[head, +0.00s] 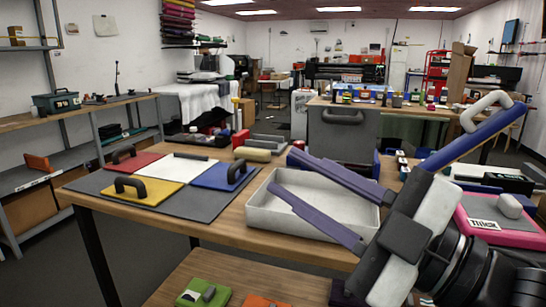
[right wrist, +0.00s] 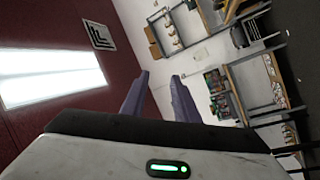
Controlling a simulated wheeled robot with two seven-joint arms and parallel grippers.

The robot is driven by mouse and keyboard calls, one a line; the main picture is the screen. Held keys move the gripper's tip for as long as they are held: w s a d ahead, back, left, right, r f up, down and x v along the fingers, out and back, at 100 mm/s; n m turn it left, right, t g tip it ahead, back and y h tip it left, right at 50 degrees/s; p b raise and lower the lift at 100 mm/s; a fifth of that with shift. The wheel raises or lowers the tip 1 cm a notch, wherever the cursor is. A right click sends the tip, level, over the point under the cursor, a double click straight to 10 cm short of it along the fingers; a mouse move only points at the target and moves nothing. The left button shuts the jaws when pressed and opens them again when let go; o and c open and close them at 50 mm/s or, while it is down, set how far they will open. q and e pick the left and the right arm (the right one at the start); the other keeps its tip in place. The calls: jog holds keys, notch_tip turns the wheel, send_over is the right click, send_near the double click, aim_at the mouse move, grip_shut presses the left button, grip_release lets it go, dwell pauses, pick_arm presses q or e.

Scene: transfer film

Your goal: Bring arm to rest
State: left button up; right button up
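My right gripper (head: 282,172) reaches in from the lower right over the table, above the white tray (head: 262,217). Its two purple fingers are spread apart with nothing between them. In the right wrist view the fingers (right wrist: 160,74) also stand apart and empty, with the ceiling, wall and shelves behind them. My left gripper is not in the head view. Red (head: 130,160), white (head: 182,170), yellow (head: 152,191) and blue (head: 215,178) sheets lie on a grey mat (head: 84,184) left of the tray. Black handles or bars sit on the sheets.
A pink base (head: 486,226) with a white pad stands at right, under or beside a tilted blue panel (head: 470,139) with a white handle (head: 468,115), near my right arm. A grey panel (head: 342,140) stands behind the tray. Floor is clear at left.

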jog(key=w+d+f+m+t+h, duration=0.1)
jog(key=w+d+f+m+h, duration=0.2)
jog(key=f, duration=0.6)
jog(key=w+d+f+m+h, duration=0.3)
jog(key=w+f+m, duration=0.1)
jog(key=f, duration=0.4)
jog(key=s+d+f+m+g+h, duration=0.15)
jog(key=d+f, duration=0.25)
jog(key=f, duration=0.5)
jog(key=s+d+f+m+h, duration=0.1)
jog(key=d+f+m+h, duration=0.15)
jog(key=f, duration=0.65)
jog(key=s+d+f+m+g+h, duration=0.1)
jog(key=s+d+f+g, duration=0.1)
jog(key=s+d+f, duration=0.35)
jog(key=s+d+f+g+h, duration=0.1)
jog(key=s+d+f+h, duration=0.1)
jog(key=s+f, duration=0.6)
jog(key=s+d+f+m+g+h, duration=0.1)
jog(key=s+d+f+g, duration=0.15)
jog(key=s+f, duration=0.45)
jog(key=w+a+m+t+y+p, duration=0.1)
jog(key=a+m, duration=0.4)
jog(key=a, duration=0.5)
jog(key=shift+w+p, duration=0.4)
jog(key=shift+w, duration=0.25)
jog(key=shift+a, duration=0.1)
